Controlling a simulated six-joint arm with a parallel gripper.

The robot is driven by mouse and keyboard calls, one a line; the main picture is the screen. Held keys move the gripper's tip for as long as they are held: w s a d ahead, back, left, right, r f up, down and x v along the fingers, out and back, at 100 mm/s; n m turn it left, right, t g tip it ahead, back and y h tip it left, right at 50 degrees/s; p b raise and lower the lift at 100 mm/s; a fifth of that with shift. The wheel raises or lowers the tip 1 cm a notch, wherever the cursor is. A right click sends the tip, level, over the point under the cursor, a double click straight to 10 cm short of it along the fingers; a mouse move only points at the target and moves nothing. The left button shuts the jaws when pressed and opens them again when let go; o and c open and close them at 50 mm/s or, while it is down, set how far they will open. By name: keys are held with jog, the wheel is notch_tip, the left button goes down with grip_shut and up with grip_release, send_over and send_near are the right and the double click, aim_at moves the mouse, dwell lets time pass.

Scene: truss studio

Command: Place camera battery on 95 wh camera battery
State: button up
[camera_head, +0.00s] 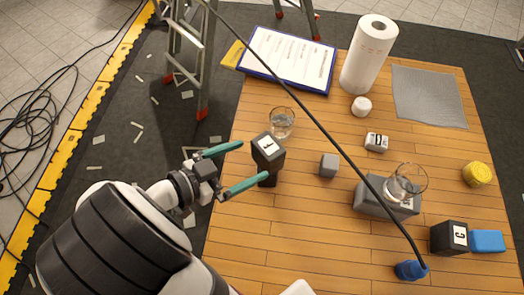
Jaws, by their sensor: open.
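My gripper (254,161) is open, with teal fingers spread at the left edge of the wooden table. A dark block labelled F (268,148) stands close to the fingertips; its lower part is partly hidden by the lower finger. I cannot tell whether the fingers touch it. A black block labelled C (448,238) stands at the right front. No readable label shows which block is the camera battery or the 95 Wh camera battery.
A glass (282,123) stands behind block F. Another glass (406,182) stands on a grey box (372,203). A small grey cube (329,165) lies mid-table. A black cable crosses the view to a blue item (410,270). A paper towel roll (368,55) stands behind.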

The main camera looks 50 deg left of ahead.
jog(key=v, duration=0.5)
jog(key=shift+w, duration=0.1)
